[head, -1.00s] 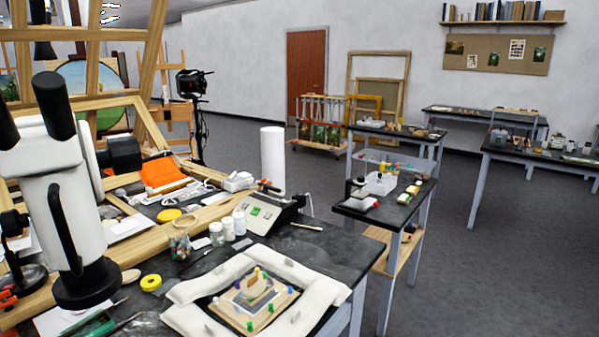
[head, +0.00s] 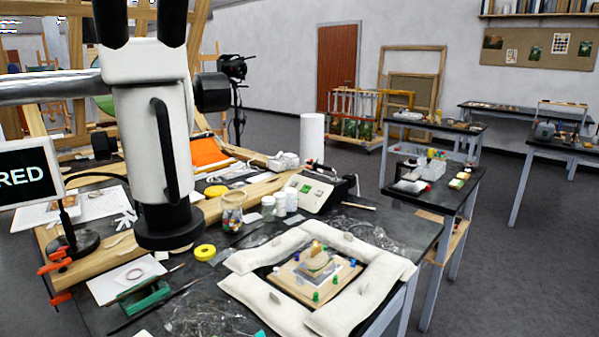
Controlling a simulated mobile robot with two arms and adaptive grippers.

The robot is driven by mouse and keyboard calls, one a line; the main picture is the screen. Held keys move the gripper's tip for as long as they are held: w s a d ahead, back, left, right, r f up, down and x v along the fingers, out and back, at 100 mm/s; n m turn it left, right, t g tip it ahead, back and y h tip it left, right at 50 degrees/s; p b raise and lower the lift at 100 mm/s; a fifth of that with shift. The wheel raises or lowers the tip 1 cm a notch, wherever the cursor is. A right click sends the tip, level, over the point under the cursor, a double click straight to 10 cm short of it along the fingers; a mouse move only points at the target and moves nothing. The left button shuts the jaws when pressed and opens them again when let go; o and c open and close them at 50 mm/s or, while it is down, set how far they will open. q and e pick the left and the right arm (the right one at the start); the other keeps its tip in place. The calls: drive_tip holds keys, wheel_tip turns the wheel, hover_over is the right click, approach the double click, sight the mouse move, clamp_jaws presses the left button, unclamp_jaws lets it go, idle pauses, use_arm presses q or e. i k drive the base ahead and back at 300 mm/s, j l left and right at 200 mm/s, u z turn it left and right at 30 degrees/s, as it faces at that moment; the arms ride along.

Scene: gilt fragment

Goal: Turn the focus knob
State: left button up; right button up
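A white microscope (head: 140,130) with black eyepieces and a black lower ring stands at the left over the dark bench. A thick black focus knob (head: 211,92) sticks out from its right side. A smaller black knob-like part (head: 104,145) shows to the left of the body; I cannot tell what it belongs to. A gilt fragment (head: 318,262) sits on a wooden board with coloured pins, ringed by white sandbags (head: 255,289). Neither of my grippers is in view, and nothing touches the knob.
A screen (head: 25,172) reading "RED", cut by the left edge, stands left of the microscope. A jar of beads (head: 232,213), yellow tape (head: 205,252), white bottles and a grey device (head: 318,192) crowd the bench. Grey floor is open to the right.

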sight(212, 91)
drive_tip(key=i+l, duration=0.7)
drive_tip(key=i+l+u, duration=0.15)
drive_tip(key=u, duration=0.3)
drive_tip(key=i+l+u, duration=0.1)
drive_tip(key=l+u, duration=0.15)
drive_tip(key=u, duration=0.2)
drive_tip(key=i+l+u, duration=0.1)
drive_tip(key=l+u, duration=0.15)
drive_tip(key=u, duration=0.45)
